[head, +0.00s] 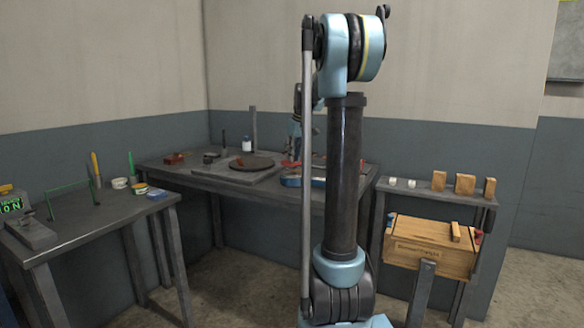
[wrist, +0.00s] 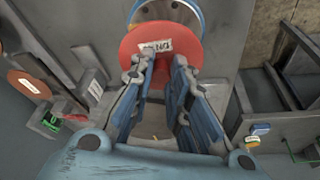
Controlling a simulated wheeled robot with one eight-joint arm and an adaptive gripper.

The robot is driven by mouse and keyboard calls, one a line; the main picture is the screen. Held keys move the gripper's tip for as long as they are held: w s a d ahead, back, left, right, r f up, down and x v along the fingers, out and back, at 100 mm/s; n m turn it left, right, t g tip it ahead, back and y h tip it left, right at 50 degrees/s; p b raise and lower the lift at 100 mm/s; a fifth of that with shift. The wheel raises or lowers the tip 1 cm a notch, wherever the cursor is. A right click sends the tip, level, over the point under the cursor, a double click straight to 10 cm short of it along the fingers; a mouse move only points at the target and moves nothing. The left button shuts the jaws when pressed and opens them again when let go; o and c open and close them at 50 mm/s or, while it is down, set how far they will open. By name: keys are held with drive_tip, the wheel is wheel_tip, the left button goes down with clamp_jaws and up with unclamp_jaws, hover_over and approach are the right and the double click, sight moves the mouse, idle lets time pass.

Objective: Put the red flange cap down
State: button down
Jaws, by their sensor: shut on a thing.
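The red flange cap (wrist: 160,42) shows in the wrist view as a red disc with a white printed label. My gripper (wrist: 163,66) is shut on it, with one blue-and-grey finger on each side of its near part. Just beyond the cap is a round metal part with a blue rim (wrist: 135,8), cut off by the top of the picture. I cannot tell whether the cap touches it. In the head view my arm hides most of the area around my gripper, and I cannot make out the cap clearly.
The grey back bench (head: 205,176) carries a dark round plate (head: 250,163), a red block (head: 174,158) and a white bottle (head: 247,144). A left table (head: 95,225) holds a green frame and small tubs. At right are a wooden crate (head: 425,258) and a shelf with wooden blocks (head: 465,184).

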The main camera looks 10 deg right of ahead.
sight(293, 164)
drive_tip(key=shift+f, duration=2.15)
drive_tip(key=shift+s, duration=0.1)
drive_tip(key=c, duration=1.5)
unclamp_jaws()
drive_tip(key=v, duration=1.2)
